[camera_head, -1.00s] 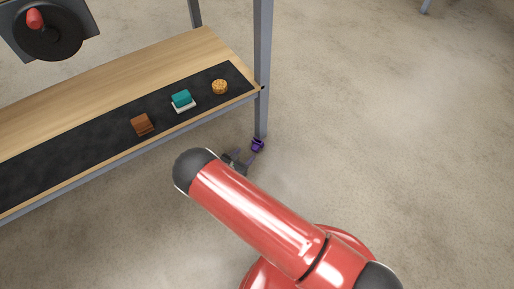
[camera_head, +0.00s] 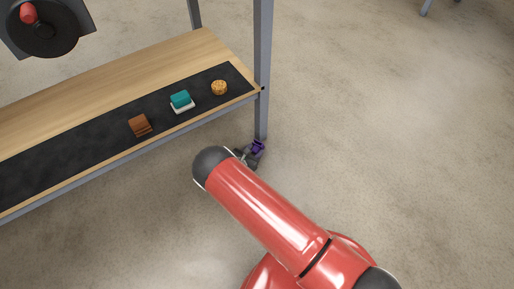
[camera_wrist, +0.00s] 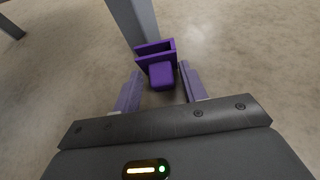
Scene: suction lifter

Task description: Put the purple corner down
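The purple corner (camera_head: 258,146) is at the foot of the workbench's near right leg (camera_head: 263,70). In the wrist view the purple corner (camera_wrist: 161,76) shows a raised rim at the back and a block facing me. My gripper (camera_head: 246,157) is beside it, partly hidden by my red arm in the head view. In the wrist view my gripper (camera_wrist: 160,68) is open, with one purple-tinted finger on each side of the block and gaps between. Whether the corner touches the leg or the floor cannot be told.
The wooden workbench (camera_head: 120,84) carries a black mat (camera_head: 60,165) with a brown block (camera_head: 139,125), a teal and white block (camera_head: 181,101) and an orange round piece (camera_head: 219,88). A dark disc with a red knob (camera_head: 28,13) is at top left. The floor right of the leg is clear.

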